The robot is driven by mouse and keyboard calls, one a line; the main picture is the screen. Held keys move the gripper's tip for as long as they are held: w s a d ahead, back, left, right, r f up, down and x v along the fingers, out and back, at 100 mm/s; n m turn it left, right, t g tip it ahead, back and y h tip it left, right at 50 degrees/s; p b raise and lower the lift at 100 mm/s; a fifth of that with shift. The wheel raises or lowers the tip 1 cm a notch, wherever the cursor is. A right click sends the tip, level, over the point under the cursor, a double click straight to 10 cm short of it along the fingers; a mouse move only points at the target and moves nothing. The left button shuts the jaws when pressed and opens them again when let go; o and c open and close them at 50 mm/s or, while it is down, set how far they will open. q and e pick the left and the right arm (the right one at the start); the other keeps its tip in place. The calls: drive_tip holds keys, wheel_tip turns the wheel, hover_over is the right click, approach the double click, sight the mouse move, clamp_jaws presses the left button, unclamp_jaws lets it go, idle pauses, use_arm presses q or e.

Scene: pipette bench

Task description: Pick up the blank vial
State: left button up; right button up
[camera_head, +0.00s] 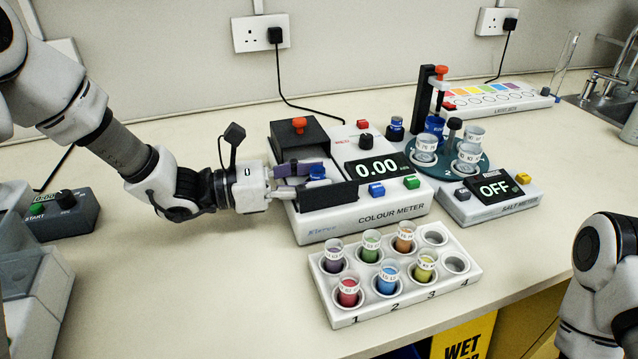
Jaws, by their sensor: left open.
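My left gripper (300,176) reaches in from the left over the sample well of the colour meter (378,212). Its jaws are open, with a small blue-topped item (317,172) at the fingertips; whether they touch it is unclear. A small vial with a blue cap (396,128) stands at the back right of the colour meter, apart from the gripper. No readable label shows which one is the blank vial. The meter's display reads 0.00. My right arm shows at the right edge, but its gripper is out of the picture.
A white rack (340,319) with several coloured vials stands in front of the meter; two holes at its right are empty. A salt meter (497,206) with a teal carousel stands right. A timer (62,217) sits left.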

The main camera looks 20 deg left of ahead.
use_arm(q)
drive_tip(key=shift+a, duration=0.15)
clamp_jaws()
drive_tip(key=shift+r, duration=0.1)
